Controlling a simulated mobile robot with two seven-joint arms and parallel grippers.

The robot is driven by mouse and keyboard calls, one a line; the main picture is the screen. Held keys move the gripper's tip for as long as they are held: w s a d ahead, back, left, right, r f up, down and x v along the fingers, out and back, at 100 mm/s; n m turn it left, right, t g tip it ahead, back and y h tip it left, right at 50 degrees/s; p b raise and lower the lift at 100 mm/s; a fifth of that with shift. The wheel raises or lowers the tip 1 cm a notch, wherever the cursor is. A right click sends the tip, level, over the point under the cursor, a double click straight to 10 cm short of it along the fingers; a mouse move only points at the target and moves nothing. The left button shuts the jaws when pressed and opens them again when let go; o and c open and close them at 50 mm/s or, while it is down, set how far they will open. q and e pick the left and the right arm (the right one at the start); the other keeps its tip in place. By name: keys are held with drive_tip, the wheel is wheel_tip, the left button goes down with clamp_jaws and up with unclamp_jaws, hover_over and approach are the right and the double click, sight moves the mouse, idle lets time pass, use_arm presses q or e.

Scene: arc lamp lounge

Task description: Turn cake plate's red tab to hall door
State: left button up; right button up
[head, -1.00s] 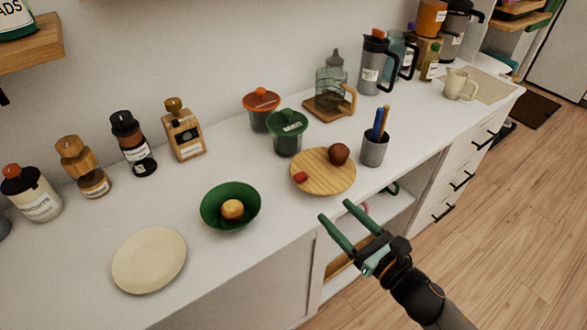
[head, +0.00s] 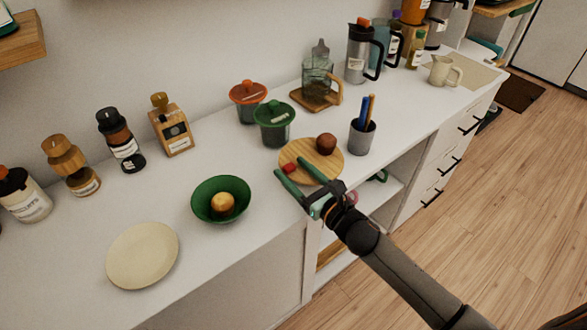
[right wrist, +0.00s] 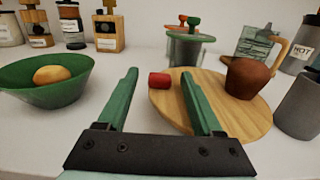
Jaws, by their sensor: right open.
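The cake plate is a round wooden board (head: 318,149) on the white counter, with a red tab (head: 290,168) at its near left rim and a brown rounded object (head: 326,143) near its far right edge. In the right wrist view the board (right wrist: 245,118) and the red tab (right wrist: 159,79) lie just ahead. My right gripper (head: 289,166) is open with green fingers. In the right wrist view the tab shows between the fingers (right wrist: 160,85), beyond their tips or near them; contact cannot be told. The right finger overlaps the board. My left gripper is out of view.
A green bowl (head: 207,206) with a round yellow-brown item stands left of the board. A grey cup (head: 361,138) with pens stands right of it, and a green-lidded jar (head: 274,130) behind. A cream plate (head: 143,256) lies front left. A door-like panel (head: 548,40) shows far right.

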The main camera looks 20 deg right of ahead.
drive_tip(key=shift+w+a, duration=0.15)
drive_tip(key=shift+w, duration=0.15)
drive_tip(key=shift+c, duration=0.3)
clamp_jaws()
idle(1.0)
